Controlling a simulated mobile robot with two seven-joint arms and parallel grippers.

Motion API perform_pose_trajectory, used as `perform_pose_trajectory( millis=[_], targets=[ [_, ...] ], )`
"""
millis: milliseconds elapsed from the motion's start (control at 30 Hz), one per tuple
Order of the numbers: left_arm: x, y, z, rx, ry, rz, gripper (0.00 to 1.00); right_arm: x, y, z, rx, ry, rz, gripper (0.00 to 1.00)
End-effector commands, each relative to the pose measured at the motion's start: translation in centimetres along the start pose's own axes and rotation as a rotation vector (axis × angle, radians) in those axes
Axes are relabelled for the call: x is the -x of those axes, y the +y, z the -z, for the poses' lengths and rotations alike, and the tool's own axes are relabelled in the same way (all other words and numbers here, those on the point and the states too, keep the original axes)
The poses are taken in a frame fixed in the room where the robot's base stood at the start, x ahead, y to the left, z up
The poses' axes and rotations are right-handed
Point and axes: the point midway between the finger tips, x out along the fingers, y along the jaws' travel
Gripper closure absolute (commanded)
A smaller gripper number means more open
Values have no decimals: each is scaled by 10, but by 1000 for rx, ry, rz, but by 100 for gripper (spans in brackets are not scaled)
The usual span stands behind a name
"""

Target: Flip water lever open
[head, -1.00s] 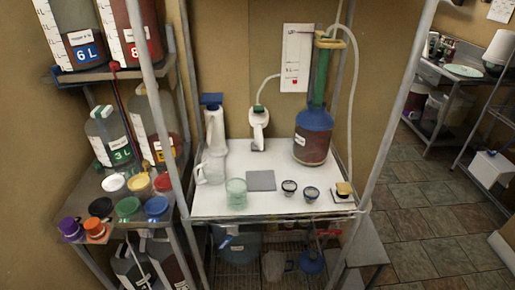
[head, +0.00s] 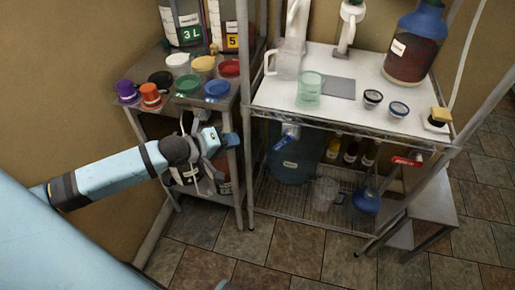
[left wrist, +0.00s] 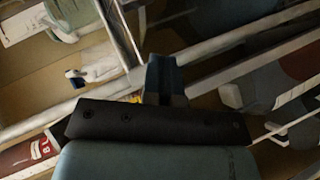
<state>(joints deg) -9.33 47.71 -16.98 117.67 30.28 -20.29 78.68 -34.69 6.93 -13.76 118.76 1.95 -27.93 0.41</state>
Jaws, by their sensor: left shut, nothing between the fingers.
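A blue water jug (head: 290,168) stands on the lower wire shelf at its left side. A blue lever (head: 284,142) on a small tap shows at the jug's upper front. My left gripper (head: 230,140) is in front of the left rack's post, to the left of the jug and apart from it. Its blue fingers are shut and empty, and they also show in the left wrist view (left wrist: 164,78). The left wrist view is tilted, and I cannot clearly make out the lever there. My right gripper is not in view.
A metal rack post (head: 244,120) stands between my left gripper and the jug. The white upper shelf (head: 280,90) overhangs the jug. A clear pitcher (head: 325,193) and a blue round flask (head: 367,201) share the lower shelf. Coloured lids (head: 188,84) lie on the left rack.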

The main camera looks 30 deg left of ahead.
Motion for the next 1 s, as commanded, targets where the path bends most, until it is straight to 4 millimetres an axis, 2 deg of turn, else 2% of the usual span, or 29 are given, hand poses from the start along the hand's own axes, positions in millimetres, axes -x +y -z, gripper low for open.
perform_pose_trajectory(
  millis=[167, 567, 600, 800, 1000],
  targets=[
    [-21, 1, 1, 0, 2, -3, 100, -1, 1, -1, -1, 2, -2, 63],
    [-99, 1, 0, -2, 2, -1, 100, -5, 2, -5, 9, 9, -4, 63],
    [-104, 0, -6, 0, 0, -1, 100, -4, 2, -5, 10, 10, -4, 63],
    [-120, 1, -24, -1, 1, -1, 100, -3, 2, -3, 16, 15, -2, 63],
    [-125, 0, -29, -3, 1, 0, 100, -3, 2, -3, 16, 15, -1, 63]
  ],
)
